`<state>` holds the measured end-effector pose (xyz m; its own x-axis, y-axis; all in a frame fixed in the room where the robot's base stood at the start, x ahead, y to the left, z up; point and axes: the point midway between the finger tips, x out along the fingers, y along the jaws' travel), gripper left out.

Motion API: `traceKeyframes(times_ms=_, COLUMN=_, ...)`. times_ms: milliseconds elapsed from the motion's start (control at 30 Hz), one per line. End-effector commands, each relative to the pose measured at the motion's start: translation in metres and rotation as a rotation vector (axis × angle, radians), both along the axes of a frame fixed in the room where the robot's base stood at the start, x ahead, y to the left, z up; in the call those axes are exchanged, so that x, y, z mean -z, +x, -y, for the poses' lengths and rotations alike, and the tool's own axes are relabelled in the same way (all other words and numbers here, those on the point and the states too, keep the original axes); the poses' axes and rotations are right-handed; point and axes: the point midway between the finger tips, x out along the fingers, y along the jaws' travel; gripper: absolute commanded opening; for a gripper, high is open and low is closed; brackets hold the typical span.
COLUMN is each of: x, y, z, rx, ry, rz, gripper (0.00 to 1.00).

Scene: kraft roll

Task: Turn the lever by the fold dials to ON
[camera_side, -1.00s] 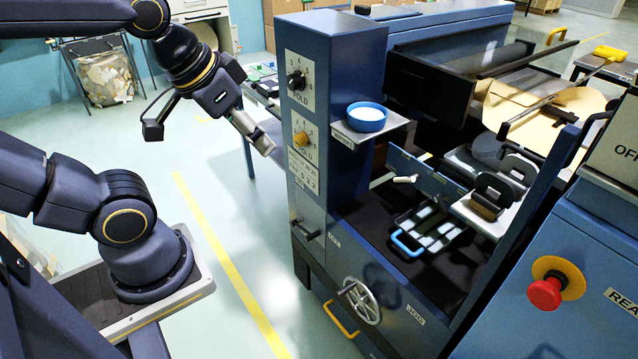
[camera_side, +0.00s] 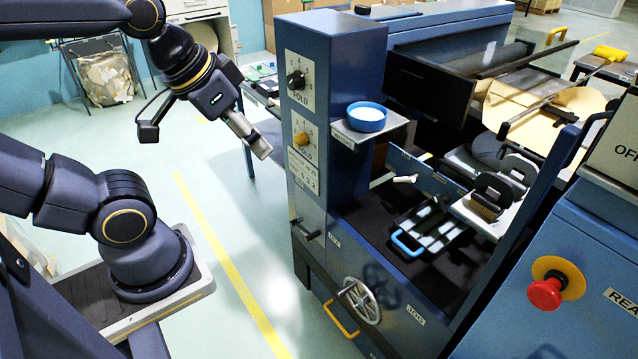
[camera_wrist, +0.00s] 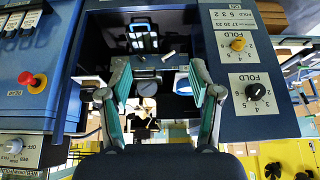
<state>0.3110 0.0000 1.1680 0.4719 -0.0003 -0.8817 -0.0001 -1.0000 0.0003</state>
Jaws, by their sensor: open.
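The blue column carries a black fold dial (camera_side: 297,80) and a yellow fold dial (camera_side: 301,138). Below them a dark lever (camera_side: 306,231) sticks out from the column's front; its ON and OFF marks are too small to read. My gripper (camera_side: 263,150) hangs in the air left of the column, near the yellow dial's height and apart from the panel. In the wrist view my gripper (camera_wrist: 160,85) is open and empty. That view is upside down, with the black dial (camera_wrist: 255,91) and yellow dial (camera_wrist: 237,44) at right. I cannot make out the lever there.
A shelf with a blue bowl (camera_side: 367,117) juts from the column's right side. A handwheel (camera_side: 361,300) and a yellow handle (camera_side: 341,319) stick out low in front. A red button (camera_side: 545,293) is at right.

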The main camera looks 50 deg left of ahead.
Motion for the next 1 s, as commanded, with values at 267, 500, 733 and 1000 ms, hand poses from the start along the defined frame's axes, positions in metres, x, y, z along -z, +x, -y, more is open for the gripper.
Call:
traceKeyframes(times_ms=267, x=-0.047, y=0.002, z=0.0, rx=0.0, ry=0.0, rz=0.008, gripper=0.45)
traceKeyframes(times_ms=500, x=-0.076, y=0.053, z=-0.027, rx=-0.008, ry=0.028, rz=-0.115, gripper=0.45)
traceKeyframes(times_ms=733, x=-0.082, y=0.122, z=-0.069, rx=-0.028, ry=0.091, rz=-0.261, gripper=0.45)
traceKeyframes(times_ms=1000, x=-0.07, y=0.174, z=-0.107, rx=-0.048, ry=0.162, rz=-0.381, gripper=0.45)
